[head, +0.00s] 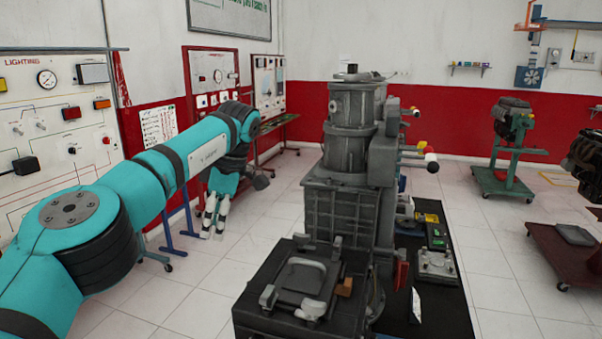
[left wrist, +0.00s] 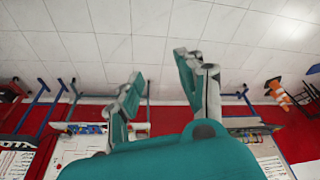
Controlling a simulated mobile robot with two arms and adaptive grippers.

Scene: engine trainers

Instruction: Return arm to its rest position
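My left arm, teal with dark bands, reaches in from the left of the head view and bends down at its far end. My left gripper (head: 213,226) hangs there with its pale fingers pointing down, over the tiled floor and left of the grey machine. My right arm and right gripper are not in view.
A tall grey machine (head: 348,130) stands in the middle, right of my left gripper. A black bench (head: 448,300) with parts lies beside it. A lighting panel (head: 45,130) is on the left. Engine stands (head: 503,180) are at the right. White floor is clear around the gripper.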

